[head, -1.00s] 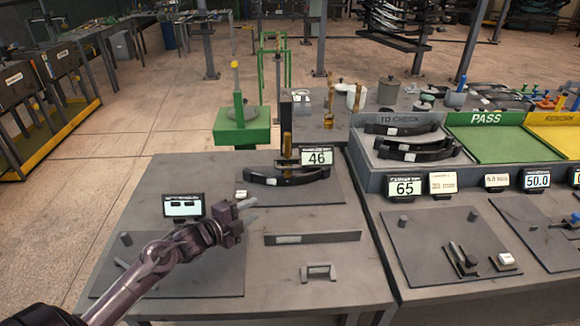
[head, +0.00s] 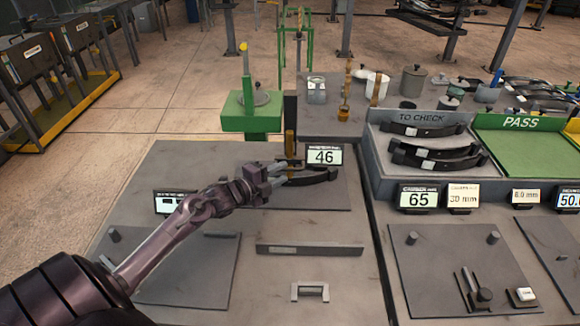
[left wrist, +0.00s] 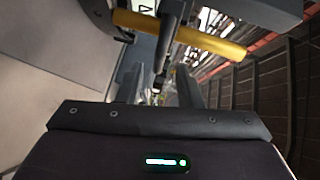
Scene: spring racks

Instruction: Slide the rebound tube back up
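A slim upright dark tube (head: 290,108) with a brass-coloured lower part (head: 290,145) stands at the back of the left bench. It is beside the display reading 46 (head: 324,157). My left gripper (head: 293,168) is just in front of the brass part, with its fingers apart and nothing seen held. In the left wrist view a yellow bar (left wrist: 215,43) crosses beyond the fingers, with a dark rod (left wrist: 170,38) in front of it. Contact between fingers and tube cannot be told. A dark curved leaf spring (head: 318,177) lies partly hidden behind the gripper. My right gripper is not in view.
A green stand (head: 250,115) is behind the bench. A flat bar (head: 310,250) and a small handle (head: 310,292) lie on the bench front. The grey TO CHECK tray (head: 378,160) with springs and the green PASS tray (head: 525,150) are at the right.

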